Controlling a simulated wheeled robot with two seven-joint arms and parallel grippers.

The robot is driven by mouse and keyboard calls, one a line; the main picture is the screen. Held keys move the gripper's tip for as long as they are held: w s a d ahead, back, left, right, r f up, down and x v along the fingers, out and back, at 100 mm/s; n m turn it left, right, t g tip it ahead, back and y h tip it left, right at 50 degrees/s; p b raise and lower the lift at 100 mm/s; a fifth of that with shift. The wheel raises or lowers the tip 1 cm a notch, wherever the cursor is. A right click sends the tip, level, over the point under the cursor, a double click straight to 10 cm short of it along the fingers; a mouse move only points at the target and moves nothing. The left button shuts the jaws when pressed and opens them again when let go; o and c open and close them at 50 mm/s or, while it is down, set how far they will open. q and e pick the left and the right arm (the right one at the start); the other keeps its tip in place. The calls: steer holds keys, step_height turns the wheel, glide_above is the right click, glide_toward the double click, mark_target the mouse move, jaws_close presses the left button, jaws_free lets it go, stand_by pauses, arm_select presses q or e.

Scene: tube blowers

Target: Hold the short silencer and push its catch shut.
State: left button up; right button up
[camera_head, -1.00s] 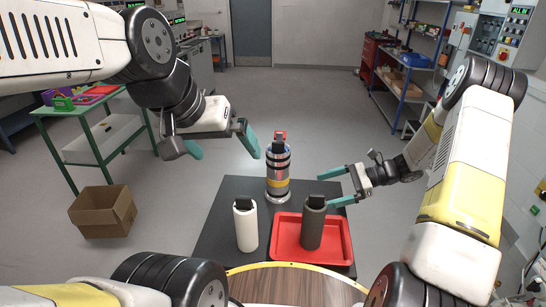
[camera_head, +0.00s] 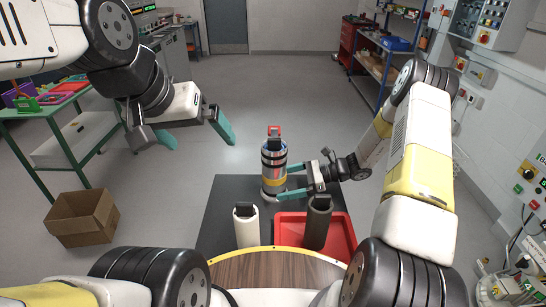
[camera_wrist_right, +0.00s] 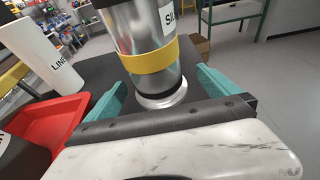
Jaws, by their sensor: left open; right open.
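The silencer (camera_head: 272,172) is a silver cylinder with dark bands and a yellow band. It stands upright on the dark table, with a red and black catch (camera_head: 273,131) on top; I cannot tell clearly whether the catch is open. In the right wrist view the silencer (camera_wrist_right: 150,60) shows a label starting "SIL", and its top is cut off. My right gripper (camera_head: 281,180) is open at the silencer's lower part, with one teal finger on either side; contact is not clear. My left gripper (camera_head: 198,139) is open and empty, left of the silencer and above the floor.
A white cylinder (camera_head: 246,228) and a dark grey cylinder (camera_head: 317,226) stand nearer me. The grey one is in a red tray (camera_head: 343,232). The dark table (camera_head: 228,196) is bare left of the silencer. A cardboard box (camera_head: 82,220) sits on the floor.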

steer(key=shift+x, duration=1.35)
